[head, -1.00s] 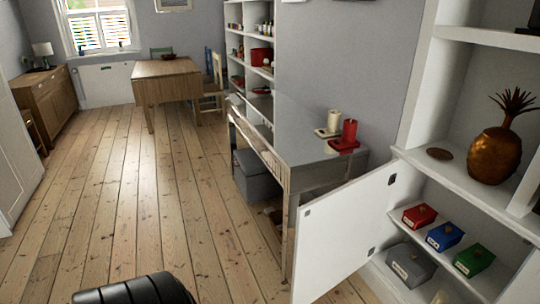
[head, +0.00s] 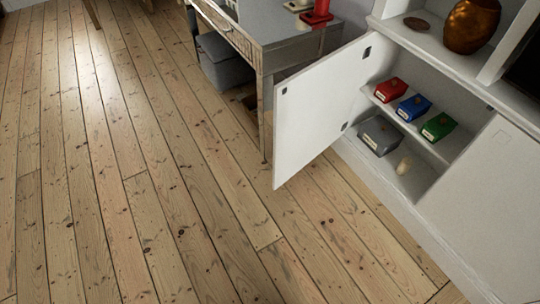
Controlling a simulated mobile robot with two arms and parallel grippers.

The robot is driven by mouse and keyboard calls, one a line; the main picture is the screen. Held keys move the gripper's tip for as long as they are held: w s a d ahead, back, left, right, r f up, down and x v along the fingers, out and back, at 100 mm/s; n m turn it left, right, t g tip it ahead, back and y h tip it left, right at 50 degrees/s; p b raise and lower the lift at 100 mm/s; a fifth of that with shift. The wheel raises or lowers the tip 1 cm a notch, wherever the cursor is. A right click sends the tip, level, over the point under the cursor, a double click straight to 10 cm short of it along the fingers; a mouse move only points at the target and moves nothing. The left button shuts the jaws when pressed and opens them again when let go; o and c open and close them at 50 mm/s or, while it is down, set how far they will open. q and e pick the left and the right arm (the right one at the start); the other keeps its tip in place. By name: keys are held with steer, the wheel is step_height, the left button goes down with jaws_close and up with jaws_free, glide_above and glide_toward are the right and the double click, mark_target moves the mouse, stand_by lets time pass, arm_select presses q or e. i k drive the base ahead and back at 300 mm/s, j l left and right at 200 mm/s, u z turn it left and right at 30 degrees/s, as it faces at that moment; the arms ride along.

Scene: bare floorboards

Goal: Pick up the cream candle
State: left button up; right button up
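A small cream, rounded object (head: 404,165), which may be a candle, stands on the bottom shelf of the open white cabinet, right of a grey box (head: 380,136). On the grey table at the top edge, a red candle (head: 321,7) is cut off by the frame. Beside it is a pale holder (head: 297,5); the cream candle seen on it earlier is out of the picture now. Neither of my grippers is in view.
The open white cabinet door (head: 318,115) sticks out over the floor between table and cabinet. Red (head: 391,89), blue (head: 414,107) and green (head: 438,126) boxes sit on the upper shelf. A grey bin (head: 221,62) is under the table (head: 265,30). The floorboards (head: 150,200) are clear at left and front.

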mark_target(406, 163)
steer(key=z, duration=1.3)
